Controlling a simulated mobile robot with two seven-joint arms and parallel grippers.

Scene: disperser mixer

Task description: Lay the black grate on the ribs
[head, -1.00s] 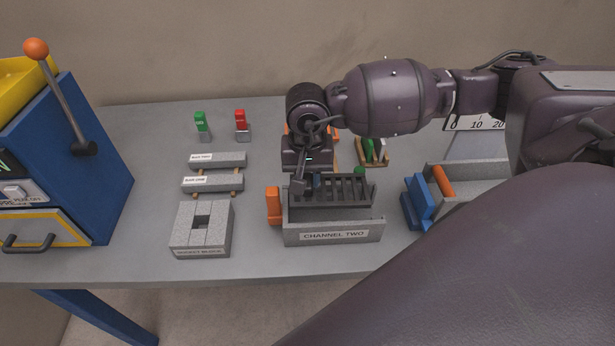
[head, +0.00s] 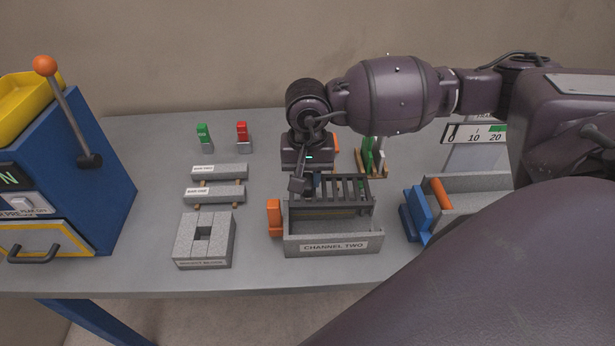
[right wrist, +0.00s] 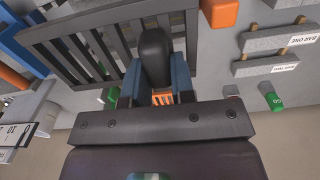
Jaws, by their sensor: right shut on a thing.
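The black grate (head: 352,191) is a rectangular frame with several parallel bars. In the head view it is over the rear part of the grey box labelled CHANNEL TWO (head: 362,246). My right gripper (head: 303,187) is shut on the grate near its left end. In the right wrist view, its blue-sided fingers (right wrist: 157,92) close on a dark upright part of the grate (right wrist: 60,52). The front of the box interior shows below the grate. I cannot make out the ribs or tell whether the grate touches the box. My left gripper is not in view.
An orange block (head: 274,217) stands against the box's left side. A slotted grey block (head: 203,240) and two labelled bars (head: 218,172) lie to the left. A grey tray with a blue end (head: 418,214) stands to the right. A blue machine (head: 75,190) fills the far left.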

